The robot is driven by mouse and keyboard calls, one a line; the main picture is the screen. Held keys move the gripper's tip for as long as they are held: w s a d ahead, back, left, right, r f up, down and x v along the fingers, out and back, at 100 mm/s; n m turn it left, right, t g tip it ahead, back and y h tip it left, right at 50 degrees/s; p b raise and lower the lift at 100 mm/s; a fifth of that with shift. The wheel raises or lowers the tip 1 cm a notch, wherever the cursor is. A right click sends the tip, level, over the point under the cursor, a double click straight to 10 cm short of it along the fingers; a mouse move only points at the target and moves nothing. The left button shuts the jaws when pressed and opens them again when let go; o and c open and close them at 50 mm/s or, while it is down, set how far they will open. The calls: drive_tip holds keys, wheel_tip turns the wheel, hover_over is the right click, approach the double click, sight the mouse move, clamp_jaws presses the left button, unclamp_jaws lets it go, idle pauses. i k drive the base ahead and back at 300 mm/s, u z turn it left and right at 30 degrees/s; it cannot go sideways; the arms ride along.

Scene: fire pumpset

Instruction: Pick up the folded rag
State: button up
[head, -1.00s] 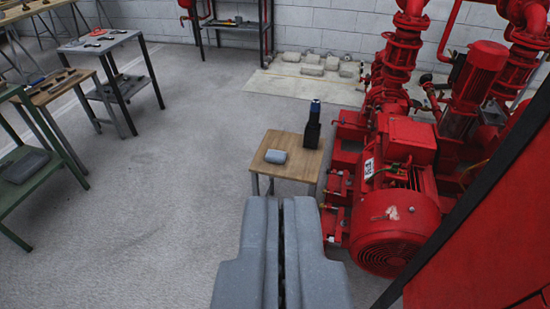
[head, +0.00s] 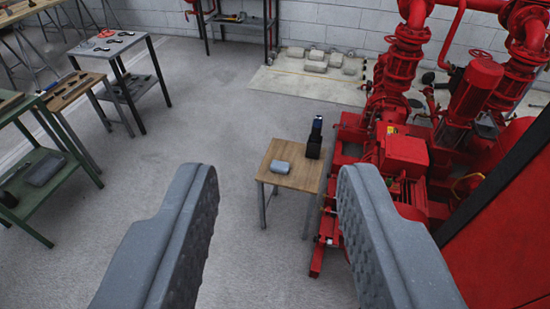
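A small grey-blue folded bundle, which looks like the folded rag (head: 280,166), lies on the left part of a small wooden-topped table (head: 291,184). My gripper (head: 277,185) is open and empty, its two grey fingers wide apart in the foreground. The table and the bundle show in the gap between the fingers, some way beyond them. Nothing touches the bundle. A second flat grey item, possibly also a folded cloth (head: 45,169), lies on the lower shelf of a green bench at the left; I cannot tell exactly what it is.
A black upright device with a blue top (head: 315,137) stands on the table, right of the bundle. The red pumpset (head: 400,160) stands close to the table's right side. Workbenches (head: 110,45) line the left. The floor (head: 180,130) between is clear.

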sight(278, 167)
drive_tip(key=u, duration=0.3)
drive_tip(key=i, duration=1.25)
drive_tip(key=u, duration=0.3)
drive_tip(key=i, duration=1.1)
drive_tip(key=z, duration=0.1)
